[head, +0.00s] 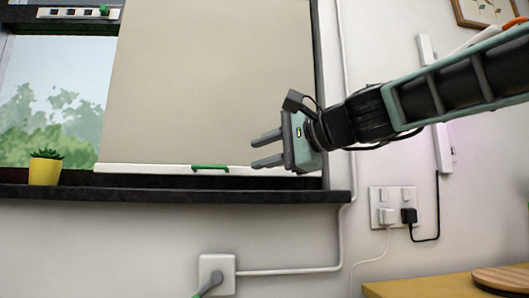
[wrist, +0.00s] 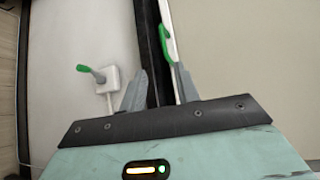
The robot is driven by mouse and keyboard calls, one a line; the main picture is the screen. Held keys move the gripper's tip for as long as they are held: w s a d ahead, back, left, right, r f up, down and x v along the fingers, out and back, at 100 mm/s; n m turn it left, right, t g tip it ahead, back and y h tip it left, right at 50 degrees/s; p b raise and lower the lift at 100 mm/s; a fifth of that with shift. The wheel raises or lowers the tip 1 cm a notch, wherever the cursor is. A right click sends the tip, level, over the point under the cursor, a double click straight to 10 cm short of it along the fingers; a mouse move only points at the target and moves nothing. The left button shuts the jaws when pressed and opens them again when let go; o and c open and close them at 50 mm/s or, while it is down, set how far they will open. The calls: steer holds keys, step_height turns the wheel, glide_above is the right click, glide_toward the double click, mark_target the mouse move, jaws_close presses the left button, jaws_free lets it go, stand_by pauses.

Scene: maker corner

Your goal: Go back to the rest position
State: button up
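My gripper (head: 261,150) is held up in front of the window blind in the head view, pointing left. Its two grey fingers are apart with nothing between them. They also show apart and empty in the wrist view (wrist: 158,88). The arm comes in from the right edge of the head view. The pale blind (head: 215,80) is drawn most of the way down. Its white bottom bar has a green handle (head: 210,167), to the left of and a little below the fingertips; I cannot tell whether they are close to it in depth.
A dark sill (head: 150,194) runs under the window, with a yellow plant pot (head: 44,169) at its left. Below is a white wall box (head: 217,275) with a lever, green-tipped in the wrist view (wrist: 91,73). Sockets (head: 390,210) and a wooden worktop (head: 440,284) are at right.

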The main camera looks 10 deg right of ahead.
stand_by(0.4)
steer(key=s+a+f+n+g+h, duration=0.1)
steer(key=s+a+f+n+g, duration=0.2)
steer(key=f, duration=0.6)
steer(key=s+f+n+g+h, duration=0.2)
steer(key=s+f+n, duration=0.15)
steer(key=f, duration=0.55)
steer(key=s+a+f+n+g+h, duration=0.15)
steer(key=s+f, duration=0.25)
steer(key=f, duration=0.5)
steer(key=s+d+f+n+g+h, duration=0.3)
steer(key=s+d+f+n, duration=0.2)
steer(key=s+f, duration=0.35)
steer(key=s+d+f+n+g+h, duration=0.25)
steer(key=s+d+f+n, duration=0.2)
steer(key=s+f, duration=0.45)
step_height(320, 180, up, 35)
steer(key=n+p, duration=0.1)
steer(key=p, duration=3.5)
steer(key=shift+d+h+p, duration=0.2)
steer(key=shift+h+p, duration=0.1)
steer(key=shift+p, duration=0.05)
